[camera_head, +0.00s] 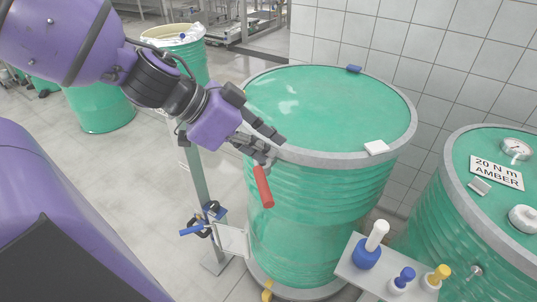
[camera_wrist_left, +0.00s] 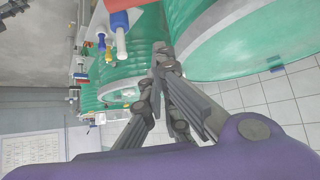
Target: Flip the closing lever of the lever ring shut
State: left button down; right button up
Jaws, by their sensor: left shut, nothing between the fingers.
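The green drum (camera_head: 335,110) stands upright in the middle of the head view. A grey lever ring (camera_head: 401,137) runs around its lid edge. The closing lever with its red handle (camera_head: 263,187) hangs at the ring's front left, its handle pointing down and standing off the drum wall. My left gripper (camera_head: 272,149) is shut and empty at the ring's front left, just above the red handle. I cannot tell whether its fingertips touch the lever. My right gripper is out of view.
A grey shelf (camera_head: 352,270) with white, blue and yellow-topped items stands in front of the drum. A second green drum (camera_head: 462,221) with a gauge and an "AMBER" sign is at the right. A post with blue-handled clamps (camera_head: 206,219) stands left. A tiled wall is behind.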

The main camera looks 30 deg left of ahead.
aim_at(257, 169)
pick_arm(q)
notch_tip(257, 169, down, 8)
jog(key=w+d+b, duration=0.1)
jog(key=b, duration=0.1)
jog(key=shift+w+r, duration=0.25)
jog(key=shift+w, duration=0.1)
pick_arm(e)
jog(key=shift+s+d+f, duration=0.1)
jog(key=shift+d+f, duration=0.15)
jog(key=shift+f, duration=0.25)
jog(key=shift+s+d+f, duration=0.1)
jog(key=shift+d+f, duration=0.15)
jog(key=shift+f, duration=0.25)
